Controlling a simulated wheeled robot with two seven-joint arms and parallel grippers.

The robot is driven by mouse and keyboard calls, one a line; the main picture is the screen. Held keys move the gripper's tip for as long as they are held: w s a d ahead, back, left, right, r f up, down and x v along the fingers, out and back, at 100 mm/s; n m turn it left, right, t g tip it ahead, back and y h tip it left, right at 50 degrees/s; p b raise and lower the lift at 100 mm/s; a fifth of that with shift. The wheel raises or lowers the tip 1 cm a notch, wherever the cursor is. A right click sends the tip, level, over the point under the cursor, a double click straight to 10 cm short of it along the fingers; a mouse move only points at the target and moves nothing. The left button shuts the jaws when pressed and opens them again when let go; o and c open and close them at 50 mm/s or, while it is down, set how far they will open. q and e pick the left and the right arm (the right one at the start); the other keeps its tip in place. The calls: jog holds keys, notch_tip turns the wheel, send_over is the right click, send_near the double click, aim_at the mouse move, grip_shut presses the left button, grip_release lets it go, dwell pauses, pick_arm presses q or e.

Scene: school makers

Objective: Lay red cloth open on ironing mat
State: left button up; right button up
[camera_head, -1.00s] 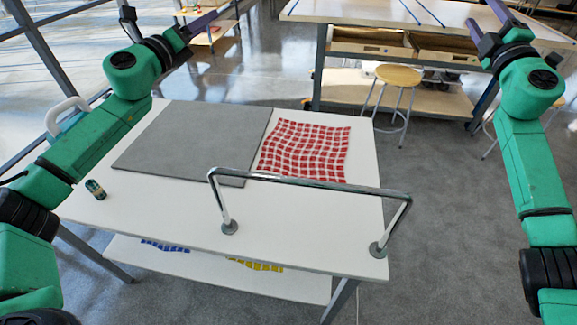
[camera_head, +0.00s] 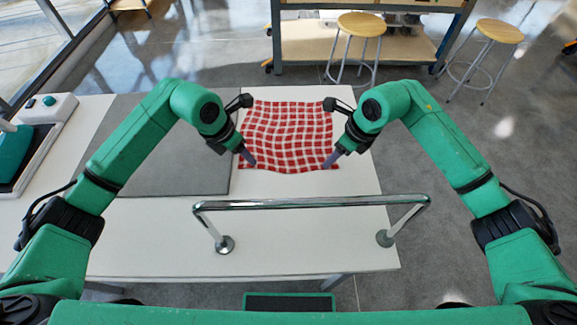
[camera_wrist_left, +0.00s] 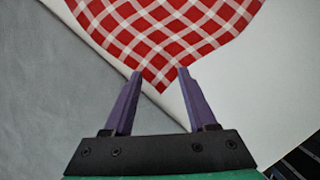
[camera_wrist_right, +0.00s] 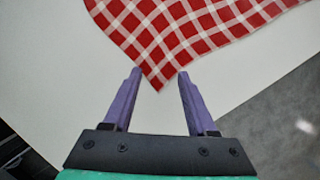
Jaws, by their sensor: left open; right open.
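A red and white checked cloth (camera_head: 288,135) lies spread and slightly rippled on the white table, just right of the grey ironing mat (camera_head: 180,170). My left gripper (camera_head: 250,160) is open over the cloth's near left corner. In the left wrist view that corner of the cloth (camera_wrist_left: 165,45) points between the open fingers (camera_wrist_left: 158,75). My right gripper (camera_head: 334,160) is open at the near right corner. In the right wrist view that corner of the cloth (camera_wrist_right: 165,40) reaches between the open fingers (camera_wrist_right: 159,75). Neither gripper holds the cloth.
A chrome rail (camera_head: 310,202) stands along the white table's (camera_head: 150,240) near side. At the far left are a white device (camera_head: 48,108) and a green iron-like thing (camera_head: 12,155) on a tray. Stools (camera_head: 360,28) stand beyond the table.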

pick_arm(q)
jog(key=shift+w+f, duration=0.15)
jog(key=shift+f, duration=0.45)
pick_arm(e)
jog(key=shift+w+a+f, duration=0.1)
jog(key=shift+a+f, duration=0.05)
jog(key=shift+f, duration=0.35)
pick_arm(q)
jog(key=shift+r, duration=0.1)
jog(key=shift+f+b, duration=0.25)
jog(key=shift+b, duration=0.05)
pick_arm(e)
jog(key=shift+f, duration=0.25)
pick_arm(q)
grip_shut()
pick_arm(e)
grip_shut()
